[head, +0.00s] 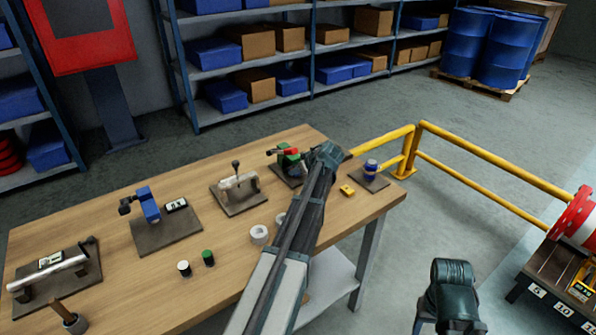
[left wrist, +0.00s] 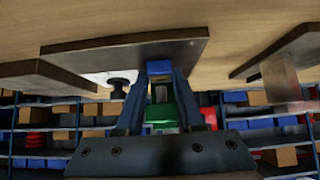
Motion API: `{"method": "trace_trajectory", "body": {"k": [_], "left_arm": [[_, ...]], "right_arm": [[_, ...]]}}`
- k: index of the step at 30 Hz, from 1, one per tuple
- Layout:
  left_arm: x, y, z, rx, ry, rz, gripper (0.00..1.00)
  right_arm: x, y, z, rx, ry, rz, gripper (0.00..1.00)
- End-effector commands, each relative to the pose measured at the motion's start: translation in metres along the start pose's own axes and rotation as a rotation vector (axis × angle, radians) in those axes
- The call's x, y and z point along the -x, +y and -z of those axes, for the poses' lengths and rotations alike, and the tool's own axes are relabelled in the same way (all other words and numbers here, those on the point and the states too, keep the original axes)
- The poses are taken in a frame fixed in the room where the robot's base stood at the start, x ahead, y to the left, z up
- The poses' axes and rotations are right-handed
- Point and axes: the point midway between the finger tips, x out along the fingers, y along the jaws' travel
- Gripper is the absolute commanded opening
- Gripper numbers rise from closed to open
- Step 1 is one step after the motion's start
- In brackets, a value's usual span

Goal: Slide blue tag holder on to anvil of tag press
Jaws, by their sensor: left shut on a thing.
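My left gripper (head: 328,155) reaches over the right part of the workbench, beside a green press-like device (head: 290,160) with a red part. In the left wrist view, which looks upside down, the two fingers (left wrist: 158,85) are shut on a small blue piece (left wrist: 160,67), likely the tag holder. The blue piece is in front of a dark base plate (left wrist: 185,47); I cannot tell whether it touches. The green device (left wrist: 162,112) shows between and behind the fingers. The anvil cannot be made out. A dark part of my right arm shows low right; its fingers are not visible.
The workbench (head: 110,240) holds a blue device (head: 148,204), a grey clamp-like device (head: 238,184), a yellow block (head: 347,190), white rings (head: 259,234) and small bottles (head: 208,258). A small blue cylinder (head: 371,166) stands right of the gripper. A yellow rail (head: 490,157) stands beyond.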

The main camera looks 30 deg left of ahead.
Motion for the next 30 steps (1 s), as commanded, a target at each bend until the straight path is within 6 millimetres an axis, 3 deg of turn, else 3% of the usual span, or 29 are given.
{"method": "trace_trajectory", "body": {"k": [4,5,10,21,30], "left_arm": [[0.0,0.0,0.0,0.0,-0.001,0.0,0.06],[0.0,0.0,0.0,0.0,-0.001,0.0,0.4],[0.0,0.0,0.0,0.0,-0.001,0.0,0.71],[0.002,0.0,0.0,0.0,-0.001,0.0,0.72],[0.017,-0.001,0.001,0.0,-0.001,0.0,0.72]], "right_arm": [[0.0,0.0,0.0,0.0,0.0,0.0,0.57],[0.0,0.0,0.0,0.0,0.0,0.0,0.57],[0.0,0.0,0.0,0.0,0.0,0.0,0.57],[0.001,0.0,0.0,0.0,0.0,0.0,0.57],[0.013,0.001,-0.001,0.0,0.0,0.0,0.57]]}}
